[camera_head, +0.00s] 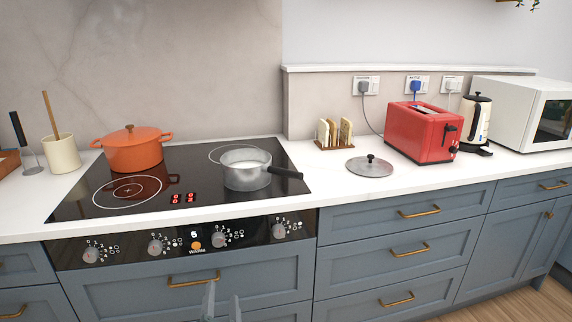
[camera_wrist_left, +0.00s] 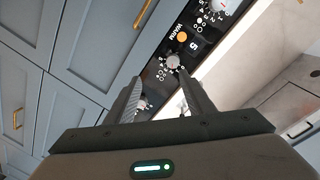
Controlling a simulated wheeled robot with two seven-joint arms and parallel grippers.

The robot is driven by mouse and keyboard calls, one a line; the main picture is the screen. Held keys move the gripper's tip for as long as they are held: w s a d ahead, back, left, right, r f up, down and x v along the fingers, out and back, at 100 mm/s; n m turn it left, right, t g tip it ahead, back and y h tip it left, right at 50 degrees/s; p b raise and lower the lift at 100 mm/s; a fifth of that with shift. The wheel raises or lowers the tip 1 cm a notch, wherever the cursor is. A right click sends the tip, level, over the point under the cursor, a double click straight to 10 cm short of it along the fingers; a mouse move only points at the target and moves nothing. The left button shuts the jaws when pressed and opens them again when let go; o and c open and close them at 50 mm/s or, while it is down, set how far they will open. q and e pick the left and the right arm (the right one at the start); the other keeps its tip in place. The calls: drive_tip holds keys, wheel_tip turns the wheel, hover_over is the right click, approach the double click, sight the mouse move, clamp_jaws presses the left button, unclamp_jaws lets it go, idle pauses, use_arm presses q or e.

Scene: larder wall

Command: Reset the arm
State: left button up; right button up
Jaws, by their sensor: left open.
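My left gripper (camera_head: 222,304) shows at the bottom of the head view, in front of the drawer below the hob. Its two fingers stand apart with nothing between them. In the left wrist view the open fingers (camera_wrist_left: 160,100) point toward the control panel with its knobs (camera_wrist_left: 173,62). The fingers look apart from the panel and the drawer handle, though the exact gap is hard to tell. My right gripper is in neither view.
A black hob (camera_head: 190,184) holds an orange lidded pot (camera_head: 133,153) and a grey saucepan (camera_head: 246,174) whose handle points right. A loose lid (camera_head: 370,166), toast rack (camera_head: 335,135), red toaster (camera_head: 422,132), kettle (camera_head: 475,119) and microwave (camera_head: 520,110) stand on the white counter. Drawer handles (camera_head: 419,212) stick out.

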use_arm(q)
drive_tip(key=s+d+f+g+h+p, duration=0.1)
drive_tip(key=s+f+g+h+p, duration=0.2)
drive_tip(key=f, duration=1)
drive_tip(key=s+d+f+g+h+p, duration=0.1)
drive_tip(key=s+f+g, duration=0.35)
drive_tip(key=f, duration=0.85)
drive_tip(key=s+a+f+n+g+p, duration=0.1)
drive_tip(key=s+a+f+n, duration=0.1)
drive_tip(key=s+f, duration=0.8)
drive_tip(key=s+a+f+n+g+h+p, duration=0.1)
drive_tip(key=s+f+n+g+p, duration=0.1)
drive_tip(key=s+f, duration=0.8)
drive_tip(key=s, duration=0.5)
drive_tip(key=shift+s+a+n, duration=0.3)
drive_tip(key=shift+s+a, duration=0.05)
drive_tip(key=shift+s, duration=0.05)
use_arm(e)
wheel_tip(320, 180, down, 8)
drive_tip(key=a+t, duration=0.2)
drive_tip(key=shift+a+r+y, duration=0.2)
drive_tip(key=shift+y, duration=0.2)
